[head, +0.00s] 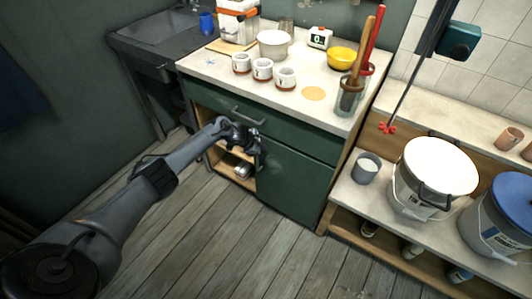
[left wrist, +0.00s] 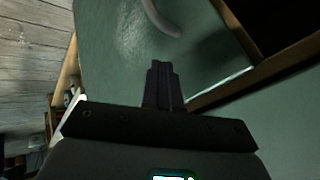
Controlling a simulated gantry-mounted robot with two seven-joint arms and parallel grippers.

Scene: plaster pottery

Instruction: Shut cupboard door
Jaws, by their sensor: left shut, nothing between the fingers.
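The green cupboard (head: 291,184) stands below the worktop. Its right front panel is flush, while its left compartment (head: 236,162) is open and shows pale wooden shelves. My left gripper (head: 246,140) is in front of that opening, just below the drawer, and partly covers it. The open door is hard to make out behind my arm in the head view. In the left wrist view, a green panel (left wrist: 110,35) with a curved metal handle (left wrist: 160,20) lies beyond my shut, empty fingers (left wrist: 163,68). I cannot tell whether they touch it. My right gripper is not in view.
The drawer handle (head: 249,116) sticks out above my gripper. Cups (head: 262,69), a yellow bowl (head: 342,57) and a glass jar of tools (head: 350,95) stand on the worktop. Buckets (head: 433,178) stand on the right shelf. The wooden floor (head: 240,240) in front is clear.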

